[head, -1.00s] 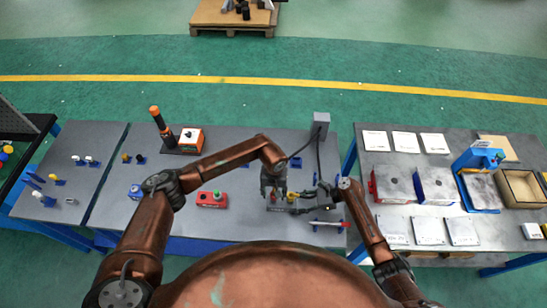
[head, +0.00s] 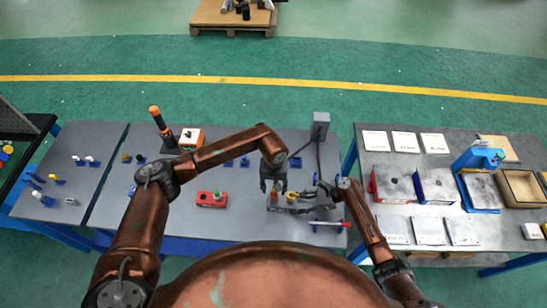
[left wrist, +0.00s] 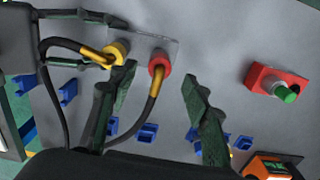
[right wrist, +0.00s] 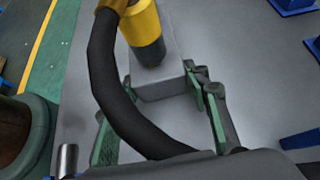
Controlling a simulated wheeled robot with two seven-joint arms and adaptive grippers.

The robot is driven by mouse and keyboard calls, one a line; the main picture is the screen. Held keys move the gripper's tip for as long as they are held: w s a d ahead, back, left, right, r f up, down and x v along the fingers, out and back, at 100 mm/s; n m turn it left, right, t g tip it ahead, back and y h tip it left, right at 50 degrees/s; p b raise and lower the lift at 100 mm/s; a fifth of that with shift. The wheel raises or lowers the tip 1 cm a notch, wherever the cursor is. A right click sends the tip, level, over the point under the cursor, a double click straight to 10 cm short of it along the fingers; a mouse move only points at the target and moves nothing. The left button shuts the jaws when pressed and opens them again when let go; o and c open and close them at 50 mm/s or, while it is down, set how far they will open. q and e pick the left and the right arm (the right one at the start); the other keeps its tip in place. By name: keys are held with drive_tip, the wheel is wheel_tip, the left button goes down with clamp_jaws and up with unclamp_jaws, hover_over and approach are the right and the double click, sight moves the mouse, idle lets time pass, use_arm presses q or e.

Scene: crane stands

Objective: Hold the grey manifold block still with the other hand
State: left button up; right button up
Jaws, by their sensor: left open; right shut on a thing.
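The grey manifold block (right wrist: 160,88) shows between the fingers of my right gripper (right wrist: 158,74) in the right wrist view, and this gripper is shut on it. A yellow connector (right wrist: 147,30) with a black hose stands up from the block. In the left wrist view the block (left wrist: 143,44) carries the yellow connector (left wrist: 115,52) and a red one (left wrist: 158,62), each with a hose. My left gripper (left wrist: 158,72) is open, its fingers apart on either side of the red connector in that view. In the head view my left gripper (head: 273,186) hides part of the block.
A red box with a green button (head: 212,199) sits left of my left gripper. A grey post (head: 321,122) with a hose stands behind. Blue holders dot the table. A second table (head: 420,178) is on the right.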

use_arm(q)
drive_tip(key=shift+r, duration=0.15)
wheel_tip(320, 180, up, 12)
use_arm(e)
drive_tip(key=o, duration=1.5)
drive_tip(key=shift+c, duration=0.2)
drive_tip(key=shift+d, duration=0.1)
